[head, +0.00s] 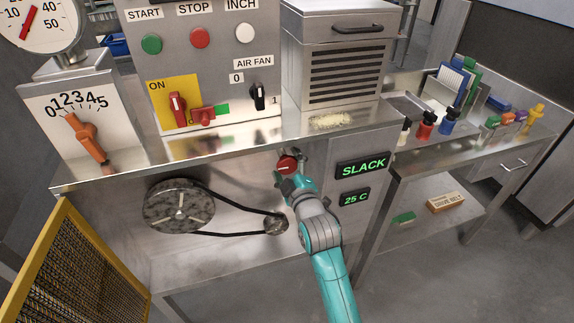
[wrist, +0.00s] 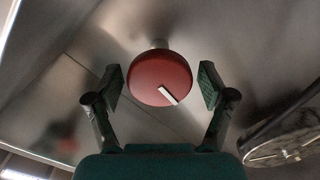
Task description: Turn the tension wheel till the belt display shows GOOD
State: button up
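The tension wheel is a red round knob (wrist: 158,76) with a white mark, centred in the wrist view. The white mark points to the lower right there. It also shows in the head view (head: 286,165). My gripper (wrist: 160,85) is open, with one finger on each side of the wheel and a gap visible on both sides. The belt display (head: 363,165) reads SLACK in green. A black belt (head: 238,234) runs around a large grey pulley (head: 178,206) and a small pulley (head: 276,224); its lower run sags slightly.
A second display (head: 355,197) below reads 25 C. A metal ledge (head: 230,143) overhangs the wheel. A yellow mesh guard (head: 85,265) stands at the lower left. A side table (head: 480,160) with bottles stands to the right. The large pulley is close on the right in the wrist view (wrist: 290,145).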

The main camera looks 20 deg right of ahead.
jog(key=c, duration=0.8)
jog(key=shift+m, duration=0.3)
jog(key=m, duration=0.3)
jog(key=shift+m, duration=0.4)
jog(key=m, duration=0.4)
jog(key=shift+d, duration=0.1)
jog(key=m, duration=0.6)
jog(key=shift+m, duration=0.4)
jog(key=m, duration=0.6)
jog(key=shift+d, duration=0.1)
jog(key=shift+m, duration=0.4)
